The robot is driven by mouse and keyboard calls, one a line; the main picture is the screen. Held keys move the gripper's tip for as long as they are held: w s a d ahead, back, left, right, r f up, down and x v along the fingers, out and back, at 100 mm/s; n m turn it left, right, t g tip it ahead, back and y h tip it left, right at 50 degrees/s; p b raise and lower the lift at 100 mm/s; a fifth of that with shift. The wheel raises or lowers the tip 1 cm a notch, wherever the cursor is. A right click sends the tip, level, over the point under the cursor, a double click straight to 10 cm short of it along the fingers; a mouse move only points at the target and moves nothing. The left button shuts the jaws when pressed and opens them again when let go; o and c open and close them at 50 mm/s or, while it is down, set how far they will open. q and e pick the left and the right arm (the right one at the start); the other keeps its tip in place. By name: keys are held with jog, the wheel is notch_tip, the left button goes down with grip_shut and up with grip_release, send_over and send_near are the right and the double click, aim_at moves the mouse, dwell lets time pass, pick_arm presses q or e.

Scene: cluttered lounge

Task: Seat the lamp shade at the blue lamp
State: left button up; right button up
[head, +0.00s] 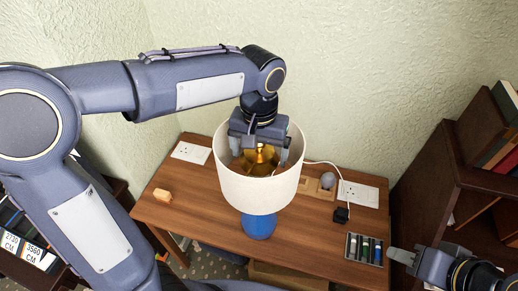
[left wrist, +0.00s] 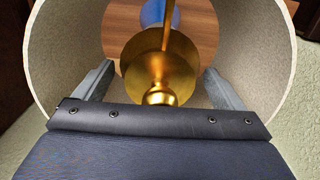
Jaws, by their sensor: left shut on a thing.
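The cream drum lamp shade (head: 257,194) is upright above the blue lamp (head: 259,226), whose lower body shows below the shade's rim. My left gripper (head: 259,152) points down into the shade's open top, its fingers on either side of a brass fitting (head: 262,168). In the left wrist view, the brass fitting (left wrist: 160,68) is between the fingers, with the shade's wall (left wrist: 62,60) around them and part of the blue lamp (left wrist: 158,12) beyond. Whether the shade rests on the lamp is hidden. My right gripper (head: 398,256) is at the lower right, away from the lamp; its opening is unclear.
A dark bookcase (head: 440,180) stands at right.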

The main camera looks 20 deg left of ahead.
pick_arm(q)
jog(key=shift+f, duration=0.4)
jog(key=o, duration=0.8)
jog(key=shift+c, duration=0.2)
jog(key=shift+r+b, duration=0.3)
jog(key=shift+r, duration=3.65)
jog(key=shift+f, duration=0.1)
